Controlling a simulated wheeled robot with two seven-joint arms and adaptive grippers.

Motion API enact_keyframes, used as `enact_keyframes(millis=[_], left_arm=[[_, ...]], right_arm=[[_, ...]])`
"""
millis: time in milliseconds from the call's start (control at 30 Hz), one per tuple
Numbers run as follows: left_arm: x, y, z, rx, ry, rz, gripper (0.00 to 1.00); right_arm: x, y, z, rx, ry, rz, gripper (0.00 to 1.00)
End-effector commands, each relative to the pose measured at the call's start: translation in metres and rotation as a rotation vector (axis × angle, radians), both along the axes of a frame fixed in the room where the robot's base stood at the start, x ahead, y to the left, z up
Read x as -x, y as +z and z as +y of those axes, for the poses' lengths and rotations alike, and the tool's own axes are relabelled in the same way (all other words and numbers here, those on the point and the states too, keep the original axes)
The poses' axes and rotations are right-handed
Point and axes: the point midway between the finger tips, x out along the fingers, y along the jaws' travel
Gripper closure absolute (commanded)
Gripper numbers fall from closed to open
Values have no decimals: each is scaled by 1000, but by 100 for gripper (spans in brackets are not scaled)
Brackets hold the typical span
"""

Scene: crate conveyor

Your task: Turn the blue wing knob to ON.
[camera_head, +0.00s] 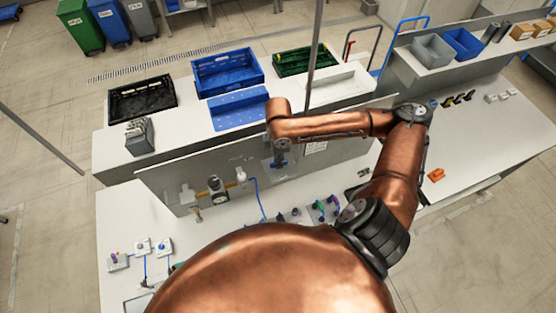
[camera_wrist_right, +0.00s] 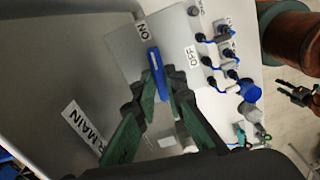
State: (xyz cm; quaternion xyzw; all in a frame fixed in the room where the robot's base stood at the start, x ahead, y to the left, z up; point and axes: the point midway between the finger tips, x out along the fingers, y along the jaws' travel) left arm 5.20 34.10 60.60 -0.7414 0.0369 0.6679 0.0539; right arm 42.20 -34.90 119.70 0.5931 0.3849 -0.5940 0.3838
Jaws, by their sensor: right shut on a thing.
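The blue wing knob (camera_wrist_right: 156,72) sits on a grey plate (camera_wrist_right: 120,42) in the right wrist view. The far end of its wing points toward the ON label (camera_wrist_right: 144,30); the OFF label (camera_wrist_right: 193,57) lies to the right. My right gripper (camera_wrist_right: 160,84) is shut on the knob, one green-padded finger on each side of the wing. In the head view my right gripper (camera_head: 281,157) is at the upright panel (camera_head: 335,170), and the knob is mostly hidden there. A dark pronged shape (camera_wrist_right: 298,95) at the wrist view's right edge may be my left gripper.
A gauge (camera_head: 214,184) and a blue hose (camera_head: 257,195) are left of my right gripper. Plugs with blue leads (camera_head: 143,246) lie on the bench. Crates, including a blue one (camera_head: 228,66), stand behind the panel.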

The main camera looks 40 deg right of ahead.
Motion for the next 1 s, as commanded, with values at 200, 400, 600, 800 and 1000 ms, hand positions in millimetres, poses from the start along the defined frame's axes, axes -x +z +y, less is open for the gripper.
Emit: enact_keyframes(millis=[200,400,600,800,1000], left_arm=[[0,0,0,0,0,0,60],[0,0,0,0,0,1,60],[1,0,0,0,0,1,60],[3,0,3,-3,0,4,60],[2,0,1,-1,0,2,60]], right_arm=[[0,1,-4,9,-4,1,100],[0,1,-3,7,-4,0,78],[0,0,-2,4,-3,-1,72],[-1,2,-1,3,-3,-1,72],[-2,26,-2,4,-4,-4,72]])
